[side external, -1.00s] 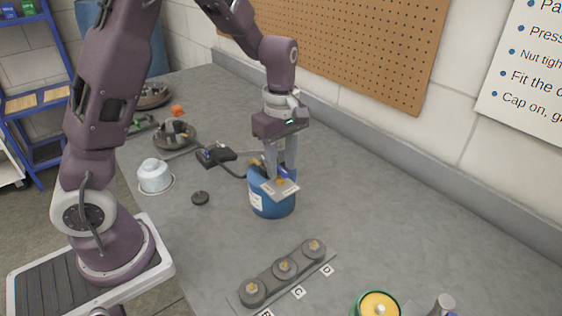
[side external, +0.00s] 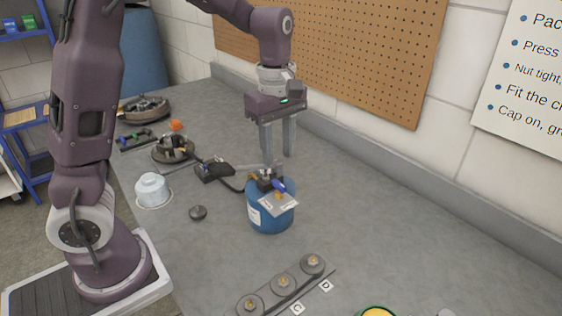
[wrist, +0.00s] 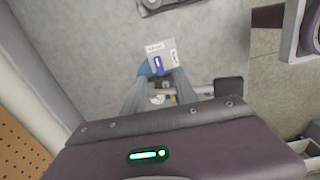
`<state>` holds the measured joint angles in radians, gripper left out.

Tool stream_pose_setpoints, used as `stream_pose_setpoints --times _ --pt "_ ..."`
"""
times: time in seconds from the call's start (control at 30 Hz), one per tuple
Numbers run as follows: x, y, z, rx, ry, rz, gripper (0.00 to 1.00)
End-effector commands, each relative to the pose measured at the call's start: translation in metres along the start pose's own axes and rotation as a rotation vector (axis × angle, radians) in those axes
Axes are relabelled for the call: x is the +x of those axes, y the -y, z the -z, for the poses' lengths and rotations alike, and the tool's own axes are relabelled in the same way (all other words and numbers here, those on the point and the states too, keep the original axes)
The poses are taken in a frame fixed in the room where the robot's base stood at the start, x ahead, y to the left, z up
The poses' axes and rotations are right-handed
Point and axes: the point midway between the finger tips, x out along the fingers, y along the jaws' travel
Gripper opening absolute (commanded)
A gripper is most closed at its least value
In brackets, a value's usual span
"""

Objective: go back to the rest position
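My gripper (side external: 279,155) points down above the blue canister (side external: 270,221). Its two grey fingers stand apart, with nothing visible between them. The canister stands upright on the bench, with a dark fitting, a small blue handle (side external: 279,186) and a pale labelled plate (side external: 279,206) at its top. In the side view the fingertips look just above this fitting; the exact gap is hard to judge. In the wrist view my gripper's fingers (wrist: 162,88) frame the fitting, and the blue handle (wrist: 158,66) and plate (wrist: 161,51) show beyond them.
A black box (side external: 214,170) with a hose lies left of the canister. A strip with several knobs (side external: 283,284) lies in front. The pegboard wall (side external: 330,55) runs behind; the right bench is clear.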

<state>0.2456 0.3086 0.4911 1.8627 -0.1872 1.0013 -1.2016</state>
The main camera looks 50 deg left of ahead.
Motion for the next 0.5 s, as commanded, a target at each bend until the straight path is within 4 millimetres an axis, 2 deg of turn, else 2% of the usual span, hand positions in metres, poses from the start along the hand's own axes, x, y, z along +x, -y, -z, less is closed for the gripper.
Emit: stream_pose_setpoints --times 0.07,0.13,0.23,0.3,0.4,0.5 --pt "-0.023 0.02 -0.009 0.143 0.032 -0.056 0.35" --pt "-0.05 0.052 -0.022 0.374 0.045 -0.139 0.35" --pt "-0.076 0.106 -0.039 0.756 -0.013 -0.262 0.35" --pt "-0.083 0.14 -0.047 1.0 -0.102 -0.325 0.35" --pt "-0.08 0.177 -0.054 1.272 -0.242 -0.361 0.35" --pt "-0.074 0.197 -0.055 1.432 -0.346 -0.361 0.35"
